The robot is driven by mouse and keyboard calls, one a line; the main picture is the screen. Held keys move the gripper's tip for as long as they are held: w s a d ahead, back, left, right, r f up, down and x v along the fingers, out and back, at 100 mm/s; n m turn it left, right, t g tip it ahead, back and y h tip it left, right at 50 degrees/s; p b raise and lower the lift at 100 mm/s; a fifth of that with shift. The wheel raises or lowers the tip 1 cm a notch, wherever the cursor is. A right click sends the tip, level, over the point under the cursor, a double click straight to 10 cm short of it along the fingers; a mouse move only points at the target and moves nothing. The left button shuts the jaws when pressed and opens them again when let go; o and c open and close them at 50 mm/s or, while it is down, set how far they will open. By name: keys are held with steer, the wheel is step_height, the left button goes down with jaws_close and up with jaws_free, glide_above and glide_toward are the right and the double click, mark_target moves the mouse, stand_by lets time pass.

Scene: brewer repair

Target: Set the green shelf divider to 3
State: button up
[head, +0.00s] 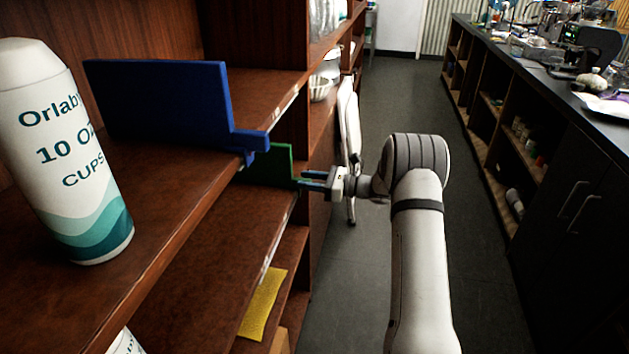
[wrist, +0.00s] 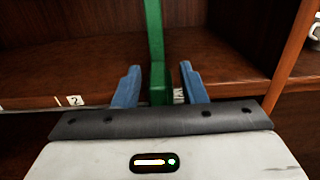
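The green shelf divider (head: 275,163) stands upright on the middle shelf, below the blue divider's shelf. In the wrist view the green divider (wrist: 155,45) rises between my gripper's two blue fingers. My gripper (head: 313,180) is at the shelf's front edge. In the wrist view my gripper (wrist: 160,87) is open, with one finger on each side of the divider. A gap shows between the left finger and the divider; the right finger is close to its green front part. A label reading 2 (wrist: 74,100) is on the shelf edge to the left. Another label behind the right finger is mostly hidden.
A blue divider (head: 165,105) and a white cup canister (head: 65,160) stand on the shelf above. A yellow item (head: 263,303) lies lower down. A wooden upright (wrist: 296,45) bounds the bay on the right. The aisle floor (head: 405,95) is open.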

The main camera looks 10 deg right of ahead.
steer(key=v, duration=0.7)
steer(key=shift+s+d, duration=0.15)
steer(key=shift+d, duration=0.2)
steer(key=s+a+r+n+g+h+p, duration=0.25)
steer(key=s+a+r+n, duration=0.25)
steer(key=s, duration=0.4)
steer(key=s+a+r+n+g+h+p, duration=0.1)
steer(key=s+a+r+n+g+h, duration=0.4)
steer(key=s, duration=0.4)
steer(key=s+d+r+n+t+h+p, duration=0.1)
steer(key=s+d+r+n+h+p, duration=0.1)
steer(key=s+n, duration=0.4)
steer(key=s+d+r+n+t+h+p, duration=0.2)
steer(key=s+n+h, duration=0.4)
steer(key=s, duration=0.9)
step_height(320, 180, up, 2)
steer(key=shift+s+d+r+h, duration=0.15)
steer(key=shift+d+h, duration=0.4)
steer(key=shift+d, duration=0.3)
